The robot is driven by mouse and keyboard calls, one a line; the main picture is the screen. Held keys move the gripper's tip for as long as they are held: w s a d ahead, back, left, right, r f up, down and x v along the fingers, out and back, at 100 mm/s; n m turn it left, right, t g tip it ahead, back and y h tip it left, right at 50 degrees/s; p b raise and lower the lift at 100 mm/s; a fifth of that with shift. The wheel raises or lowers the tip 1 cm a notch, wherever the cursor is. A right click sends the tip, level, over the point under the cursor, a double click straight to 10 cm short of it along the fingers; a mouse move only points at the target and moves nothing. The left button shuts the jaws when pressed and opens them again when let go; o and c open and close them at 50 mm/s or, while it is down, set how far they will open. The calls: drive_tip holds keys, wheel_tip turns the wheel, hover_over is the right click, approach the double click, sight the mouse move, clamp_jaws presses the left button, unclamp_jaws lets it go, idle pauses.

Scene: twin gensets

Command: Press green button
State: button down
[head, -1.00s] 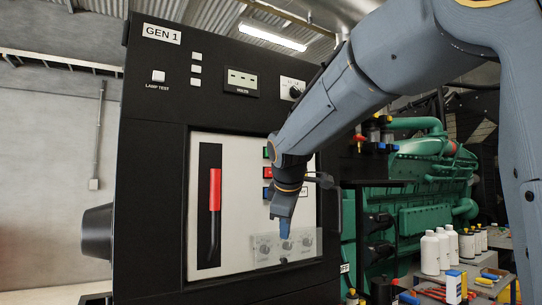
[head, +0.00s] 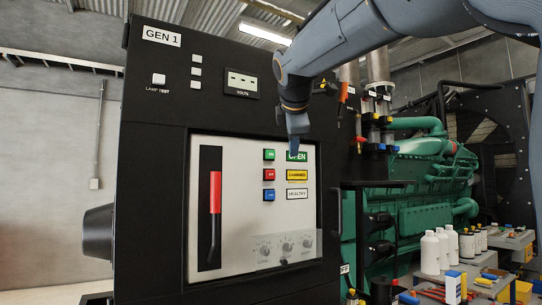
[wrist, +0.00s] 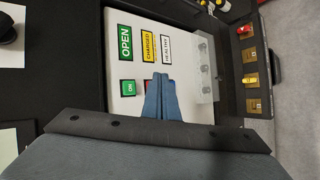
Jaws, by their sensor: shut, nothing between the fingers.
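The green button (head: 269,155) is the top one of a column on the white panel of the GEN 1 cabinet, left of the green OPEN label (head: 297,156). It also shows in the wrist view (wrist: 128,88), lettered ON. My gripper (head: 295,155) is shut and empty, its tips pointing down in front of the OPEN label, right of the green button. In the wrist view my gripper (wrist: 161,78) covers most of the red and blue buttons. I cannot tell its exact distance from the panel.
Below the green one are a red button (head: 269,174) and a blue button (head: 269,194). A red-handled lever (head: 215,190) is at the panel's left, and a clear cover over knobs (head: 286,248) at its bottom. Bottles (head: 430,252) stand on a bench at right.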

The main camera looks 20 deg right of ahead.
drive_tip(key=p, duration=0.2)
approach(274, 159)
wheel_tip(274, 159, down, 3)
drive_tip(key=w+d, duration=0.1)
drive_tip(key=d, duration=0.1)
drive_tip(key=shift+w+r+p, duration=0.1)
drive_tip(key=shift+w+p, duration=0.3)
drive_tip(key=shift+w, duration=0.55)
drive_tip(key=shift+w, duration=0.15)
idle(1.1)
drive_tip(key=shift+w+p, duration=0.3)
drive_tip(key=shift+p, duration=0.1)
drive_tip(key=shift+w+a+p, duration=0.2)
drive_tip(key=shift+w+p, duration=0.2)
drive_tip(key=shift+w, duration=0.05)
idle(0.8)
drive_tip(key=shift+s, duration=0.1)
drive_tip(key=shift+s+d, duration=0.25)
drive_tip(key=shift+s, duration=0.5)
